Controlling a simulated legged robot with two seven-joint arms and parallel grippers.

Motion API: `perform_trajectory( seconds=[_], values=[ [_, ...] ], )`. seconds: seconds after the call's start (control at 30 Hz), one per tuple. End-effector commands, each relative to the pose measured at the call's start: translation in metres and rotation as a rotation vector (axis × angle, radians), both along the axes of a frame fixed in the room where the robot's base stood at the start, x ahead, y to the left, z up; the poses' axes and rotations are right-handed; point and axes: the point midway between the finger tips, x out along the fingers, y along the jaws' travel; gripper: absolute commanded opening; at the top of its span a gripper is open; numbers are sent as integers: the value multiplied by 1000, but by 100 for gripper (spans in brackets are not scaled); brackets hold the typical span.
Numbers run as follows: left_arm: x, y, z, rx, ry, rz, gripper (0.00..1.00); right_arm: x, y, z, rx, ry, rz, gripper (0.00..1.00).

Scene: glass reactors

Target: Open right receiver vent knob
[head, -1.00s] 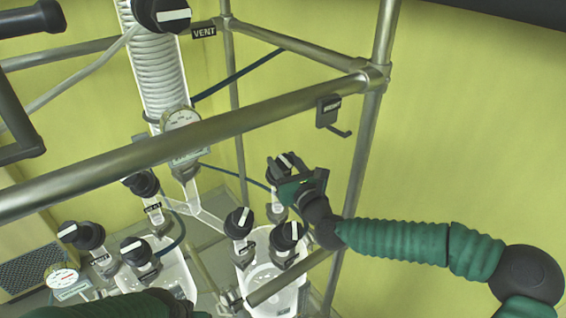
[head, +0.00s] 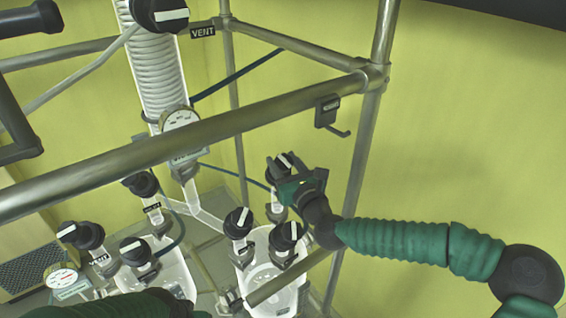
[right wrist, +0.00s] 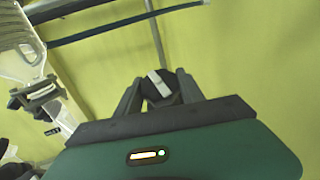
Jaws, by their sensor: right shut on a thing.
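My right gripper (head: 284,163) is at a black knob with a white pointer bar, above a glass neck (head: 277,211) at the back of the right receiver (head: 262,276). In the right wrist view the knob (right wrist: 161,83) sits between the two fingers (right wrist: 160,92), which are shut on it. The gripper hides part of the knob and any label. Two more black knobs, one at left (head: 238,222) and one at front (head: 285,235), stand on the same receiver. My left gripper is out of view.
A thick metal rail (head: 240,122) crosses in front, and an upright post (head: 363,150) stands right of the gripper. A left receiver (head: 170,270) with knobs stands nearby. The yellow wall at right is clear.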

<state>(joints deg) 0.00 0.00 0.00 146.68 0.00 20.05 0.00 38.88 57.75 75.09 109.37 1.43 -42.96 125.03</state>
Motion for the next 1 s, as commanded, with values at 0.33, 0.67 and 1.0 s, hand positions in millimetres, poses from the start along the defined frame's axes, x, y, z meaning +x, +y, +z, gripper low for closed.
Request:
perform_trajectory(
  seconds=[0.33,0.67,1.0],
  values=[
    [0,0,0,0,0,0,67,0,-1,1,1,-2,-2,66],
    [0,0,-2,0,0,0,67,-2,-1,0,1,-2,-1,67],
    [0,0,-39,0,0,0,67,-70,-33,-6,-1,-2,-5,67]
  ],
)
